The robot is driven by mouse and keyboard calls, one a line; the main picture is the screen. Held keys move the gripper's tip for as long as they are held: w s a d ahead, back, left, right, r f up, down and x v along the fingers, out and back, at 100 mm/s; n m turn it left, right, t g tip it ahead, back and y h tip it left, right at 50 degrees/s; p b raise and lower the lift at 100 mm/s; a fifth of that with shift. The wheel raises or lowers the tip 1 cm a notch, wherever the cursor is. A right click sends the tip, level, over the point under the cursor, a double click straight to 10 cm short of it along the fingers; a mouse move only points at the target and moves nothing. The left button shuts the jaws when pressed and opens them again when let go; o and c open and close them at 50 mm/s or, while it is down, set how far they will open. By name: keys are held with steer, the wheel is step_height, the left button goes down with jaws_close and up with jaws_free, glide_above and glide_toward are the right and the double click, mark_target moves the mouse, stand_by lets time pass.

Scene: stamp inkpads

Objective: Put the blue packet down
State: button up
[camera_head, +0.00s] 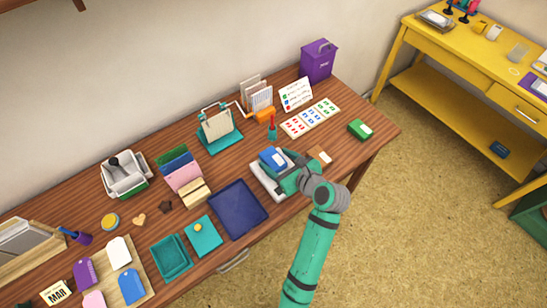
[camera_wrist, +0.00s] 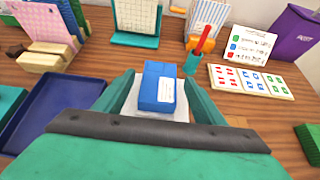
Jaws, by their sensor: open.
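The blue packet (camera_head: 271,158) with a white label lies on a flat white-and-grey pad or scale (camera_head: 262,185) near the table's front edge. In the wrist view the blue packet (camera_wrist: 154,92) is between the two fingers of my gripper (camera_wrist: 158,80), with a gap showing on either side. The white surface shows under and around it. In the head view my gripper (camera_head: 288,178) reaches over the pad from the front right, hiding part of it. My gripper is open.
A dark blue tray (camera_head: 238,208) lies just left of the pad. A green packet (camera_head: 360,129) lies to the right, and a card of coloured stamps (camera_head: 310,117) lies behind. A brown item (camera_head: 320,156) is right of my gripper. Bare wood shows at the right end.

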steer(key=v, duration=0.9)
steer(key=shift+s, duration=0.25)
